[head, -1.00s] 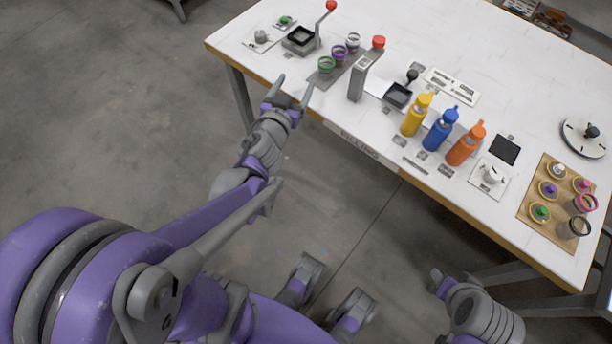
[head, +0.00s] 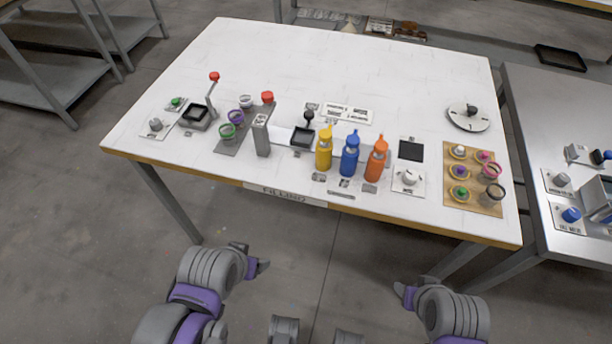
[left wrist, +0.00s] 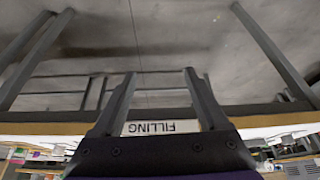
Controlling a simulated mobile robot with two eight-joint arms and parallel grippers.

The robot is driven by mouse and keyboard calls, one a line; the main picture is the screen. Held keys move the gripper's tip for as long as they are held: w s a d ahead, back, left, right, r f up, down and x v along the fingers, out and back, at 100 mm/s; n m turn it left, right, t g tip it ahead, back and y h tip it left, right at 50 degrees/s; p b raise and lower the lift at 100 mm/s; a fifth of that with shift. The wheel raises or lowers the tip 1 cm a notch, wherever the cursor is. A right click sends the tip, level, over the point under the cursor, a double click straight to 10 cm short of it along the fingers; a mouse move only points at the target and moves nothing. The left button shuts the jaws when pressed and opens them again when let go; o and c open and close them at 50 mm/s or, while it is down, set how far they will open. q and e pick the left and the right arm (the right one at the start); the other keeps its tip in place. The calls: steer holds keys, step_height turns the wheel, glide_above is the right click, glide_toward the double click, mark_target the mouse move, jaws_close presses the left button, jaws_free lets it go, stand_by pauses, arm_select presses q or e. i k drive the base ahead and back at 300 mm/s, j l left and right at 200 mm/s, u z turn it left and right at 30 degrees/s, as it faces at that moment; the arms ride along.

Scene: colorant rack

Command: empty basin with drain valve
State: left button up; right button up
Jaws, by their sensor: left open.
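At the right edge of the head view, a grey basin-like box (head: 598,198) stands on a metal table, cut off by the frame. Beside it are a plate with a grey knob (head: 561,180) and a plate with a blue knob (head: 571,215). Their labels are too small to read surely, so I cannot tell which is the drain valve. My left gripper (head: 262,268) is in front of the white table, below its front edge. In the left wrist view its fingers (left wrist: 160,100) are apart and empty. My right gripper (head: 402,292) is low in front of the table; its jaws are unclear.
The white table (head: 330,60), labelled FILLING, carries yellow (head: 324,152), blue (head: 349,157) and orange (head: 376,162) bottles, a brown board (head: 475,205) with cups, and a lever device (head: 197,113). The metal table (head: 545,120) stands close to its right. Floor in front is clear.

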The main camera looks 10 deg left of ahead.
mark_target(561, 178)
steer(key=z, duration=1.55)
steer(key=i+l+u, duration=0.15)
steer(key=k+j, duration=0.05)
